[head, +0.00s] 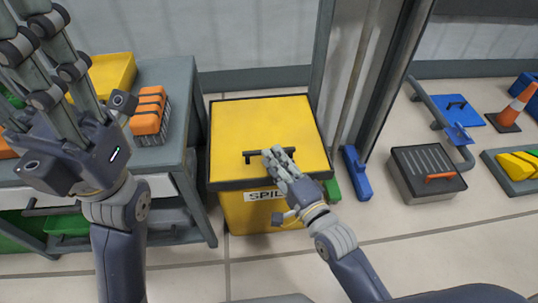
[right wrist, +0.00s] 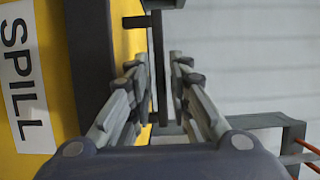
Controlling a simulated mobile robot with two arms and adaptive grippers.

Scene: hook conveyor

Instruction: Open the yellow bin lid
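The yellow bin (head: 238,212) stands on the floor at the middle of the head view, with a SPILL label on its front. Its yellow lid (head: 265,120) lies flat and shut, with a dark rim. A black bar handle (head: 250,156) sits near the lid's front edge. My right gripper (head: 274,158) is at the handle's right part and covers some of it. In the right wrist view its fingers are apart, and the dark handle bar (right wrist: 158,70) shows in the gap between them. Whether they touch it is unclear. My left gripper (head: 55,65) is open and raised at the upper left.
A grey workbench (head: 170,78) with an orange-topped crate (head: 150,112) stands left of the bin. Right of it are a post, a blue floor piece (head: 356,175) and a grey box with an orange handle (head: 425,168). An orange cone (head: 516,105) is farther right. The floor in front is clear.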

